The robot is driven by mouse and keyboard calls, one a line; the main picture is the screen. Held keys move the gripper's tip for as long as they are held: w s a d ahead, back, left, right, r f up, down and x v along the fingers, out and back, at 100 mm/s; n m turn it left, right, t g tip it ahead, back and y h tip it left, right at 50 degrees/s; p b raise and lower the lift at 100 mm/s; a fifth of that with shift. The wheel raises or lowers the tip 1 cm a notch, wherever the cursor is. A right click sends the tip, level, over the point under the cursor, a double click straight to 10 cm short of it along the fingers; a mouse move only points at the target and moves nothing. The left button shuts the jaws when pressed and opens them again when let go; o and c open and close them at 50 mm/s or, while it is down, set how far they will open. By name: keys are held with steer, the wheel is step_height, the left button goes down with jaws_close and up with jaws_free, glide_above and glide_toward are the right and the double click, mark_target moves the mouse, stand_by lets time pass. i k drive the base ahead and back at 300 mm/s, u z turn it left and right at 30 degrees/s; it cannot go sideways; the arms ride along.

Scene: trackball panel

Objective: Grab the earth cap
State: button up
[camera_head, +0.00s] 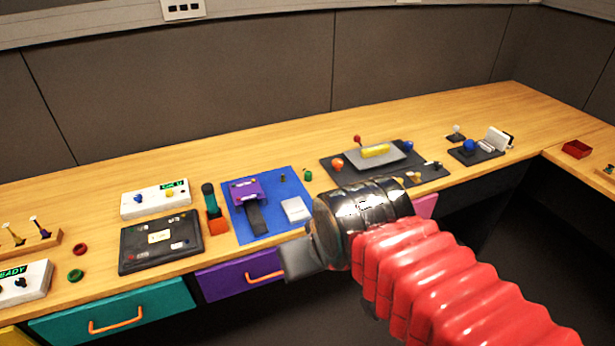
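I cannot tell for certain which thing is the earth cap. A blue ball (469,146) sits on a small dark panel (488,154) toward the right of the bench. Another small blue round piece (408,146) is at the right end of the dark grey mat (345,176). A small green round piece (308,175) lies beside the blue mat (236,221). My gripper (300,260) is at the bench's front edge, over the purple drawer's right end, well apart from these pieces. Its grey fingers are seen from behind, so whether they are open is unclear.
My red-sleeved arm hides part of the front edge. A purple device (246,190) and a white block (296,210) are on the blue mat. A teal-topped orange stand (213,207) and black case (160,240) are left. A red tray (577,149) is far right.

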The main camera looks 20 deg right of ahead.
mark_target(308, 174)
steer(key=u, duration=3.8)
steer(key=k, duration=0.95)
steer(key=u, duration=0.05)
